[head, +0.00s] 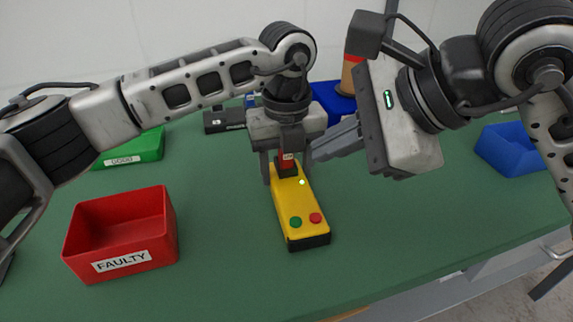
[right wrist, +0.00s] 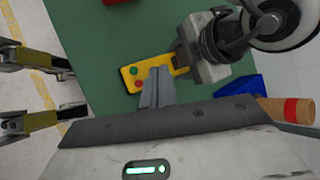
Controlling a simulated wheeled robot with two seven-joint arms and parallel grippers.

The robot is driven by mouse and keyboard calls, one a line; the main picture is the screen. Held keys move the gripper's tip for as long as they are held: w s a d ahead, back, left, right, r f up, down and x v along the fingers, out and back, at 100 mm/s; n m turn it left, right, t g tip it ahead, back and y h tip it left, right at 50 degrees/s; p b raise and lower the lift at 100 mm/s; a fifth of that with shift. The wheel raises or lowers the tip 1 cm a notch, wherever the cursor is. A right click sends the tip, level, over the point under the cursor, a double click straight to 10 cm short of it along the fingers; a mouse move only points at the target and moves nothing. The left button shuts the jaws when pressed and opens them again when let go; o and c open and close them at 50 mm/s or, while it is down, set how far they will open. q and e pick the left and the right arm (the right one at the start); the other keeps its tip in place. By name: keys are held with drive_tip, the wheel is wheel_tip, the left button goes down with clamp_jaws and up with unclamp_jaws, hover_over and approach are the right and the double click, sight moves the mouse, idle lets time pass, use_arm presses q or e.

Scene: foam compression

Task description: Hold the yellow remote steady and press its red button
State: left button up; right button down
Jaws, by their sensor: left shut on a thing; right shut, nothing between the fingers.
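The yellow remote (head: 289,203) lies on the green table, its near end black. Its red button (head: 316,217) is near that end, right of a green button (head: 296,222). A small light glows further up the remote. My left gripper (head: 287,176) is shut on the far end of the remote from above. My right gripper (head: 317,155) is shut and empty, its fingertips above and right of the remote's far half, apart from the red button. In the right wrist view, the red button (right wrist: 137,86) shows left of the right fingertips (right wrist: 156,70).
A red bin labelled FAULTY (head: 121,261) stands at the left, a green bin (head: 140,149) behind it. A blue bin (head: 513,150) is at the right. A black device (head: 222,121) lies at the back. The table in front of the remote is clear.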

sight(324, 222)
drive_tip(key=shift+f, duration=4.9)
drive_tip(key=shift+r, duration=0.6)
wheel_tip(324, 222, up, 6)
